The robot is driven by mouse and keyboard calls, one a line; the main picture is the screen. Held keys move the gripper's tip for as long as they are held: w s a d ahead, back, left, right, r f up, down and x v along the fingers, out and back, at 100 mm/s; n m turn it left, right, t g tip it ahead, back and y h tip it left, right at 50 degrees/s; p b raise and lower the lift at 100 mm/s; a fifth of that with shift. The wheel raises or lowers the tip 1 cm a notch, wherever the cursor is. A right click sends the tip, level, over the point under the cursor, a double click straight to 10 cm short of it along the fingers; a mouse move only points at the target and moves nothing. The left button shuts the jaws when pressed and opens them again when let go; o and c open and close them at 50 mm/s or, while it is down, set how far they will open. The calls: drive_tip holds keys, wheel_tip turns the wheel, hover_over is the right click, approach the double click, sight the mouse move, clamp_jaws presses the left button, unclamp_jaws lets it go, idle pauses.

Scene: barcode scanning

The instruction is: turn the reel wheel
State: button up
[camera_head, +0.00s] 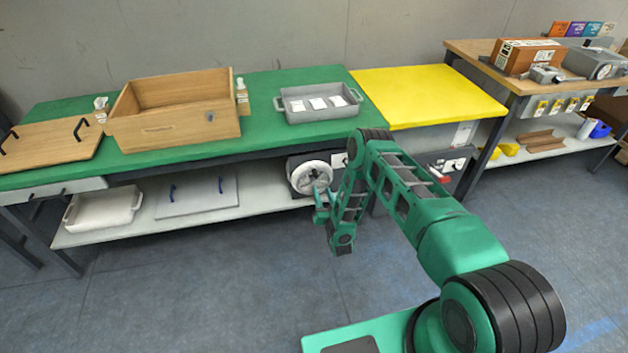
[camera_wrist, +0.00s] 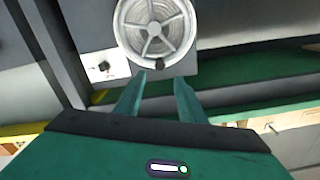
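The reel wheel (camera_head: 312,177) is a pale spoked disc on a dark housing under the front edge of the green table. In the wrist view the wheel (camera_wrist: 155,28) is at top centre, with a dark knob (camera_wrist: 160,64) at the rim nearest my gripper. My gripper (camera_head: 321,204) is just in front of and slightly below the wheel in the head view. In the wrist view its two green fingers (camera_wrist: 161,84) are apart with nothing between them. The fingertips point at the wheel near the knob; whether they touch it I cannot tell.
The green table (camera_head: 262,100) holds a wooden box (camera_head: 180,125) and a grey tray (camera_head: 318,113). A yellow tabletop (camera_head: 430,90) adjoins it. The shelf below (camera_head: 240,200) holds a white tray (camera_head: 103,208). The floor (camera_head: 200,290) in front is clear.

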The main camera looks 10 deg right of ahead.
sight(316, 176)
drive_tip(key=w, duration=0.9)
drive_tip(key=shift+w, duration=0.35)
drive_tip(key=shift+c, duration=0.3)
